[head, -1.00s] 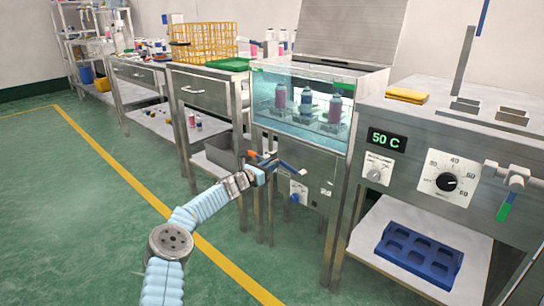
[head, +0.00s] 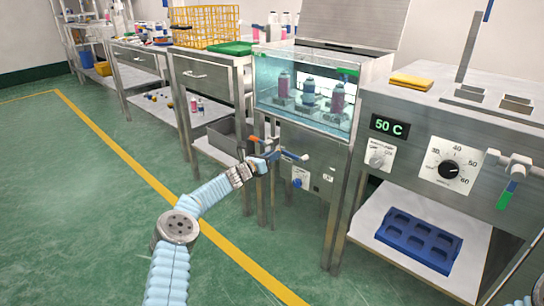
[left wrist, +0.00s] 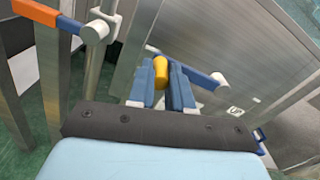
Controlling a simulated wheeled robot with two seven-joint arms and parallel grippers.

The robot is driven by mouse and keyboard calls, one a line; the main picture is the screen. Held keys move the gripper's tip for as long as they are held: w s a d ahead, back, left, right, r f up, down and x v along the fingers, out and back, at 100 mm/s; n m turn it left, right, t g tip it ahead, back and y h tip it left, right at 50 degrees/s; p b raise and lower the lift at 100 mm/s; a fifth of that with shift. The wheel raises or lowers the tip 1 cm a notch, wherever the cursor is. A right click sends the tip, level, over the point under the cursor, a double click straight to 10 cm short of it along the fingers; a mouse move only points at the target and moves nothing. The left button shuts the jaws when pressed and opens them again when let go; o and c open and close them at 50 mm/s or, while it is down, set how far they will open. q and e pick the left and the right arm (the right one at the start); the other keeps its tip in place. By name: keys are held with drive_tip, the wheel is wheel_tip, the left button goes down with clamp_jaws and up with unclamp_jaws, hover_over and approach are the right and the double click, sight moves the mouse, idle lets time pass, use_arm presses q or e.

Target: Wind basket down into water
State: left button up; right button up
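My left gripper (head: 268,158) is at the crank on the front of the glass-walled water tank (head: 290,112). In the left wrist view its two blue fingers (left wrist: 168,85) close around the yellow crank knob (left wrist: 161,70). The blue crank arm (left wrist: 195,75) runs from the knob to a white hub (left wrist: 219,80) at the right. The basket (head: 308,112) sits inside the tank with cans (head: 309,92) standing upright in it. The tank glass blurs the water level against the cans. My right gripper is out of view.
An orange-handled lever (left wrist: 45,15) is close left of my left gripper. A dial box showing 50 C (head: 389,125) stands right of the tank, above a blue tray (head: 420,240). A yellow wire crate (head: 205,27) is at the back. The green floor is open at left.

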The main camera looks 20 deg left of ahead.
use_arm(q)
drive_tip(key=o, duration=0.4)
drive_tip(key=shift+a+f, duration=0.1)
drive_tip(key=shift+f, duration=0.15)
drive_tip(key=shift+o, duration=0.2)
drive_tip(key=shift+r, duration=0.1)
drive_tip(key=shift+s, duration=0.15)
drive_tip(key=v, duration=1.3)
drive_tip(key=shift+s+b, duration=0.3)
drive_tip(key=shift+b, duration=0.15)
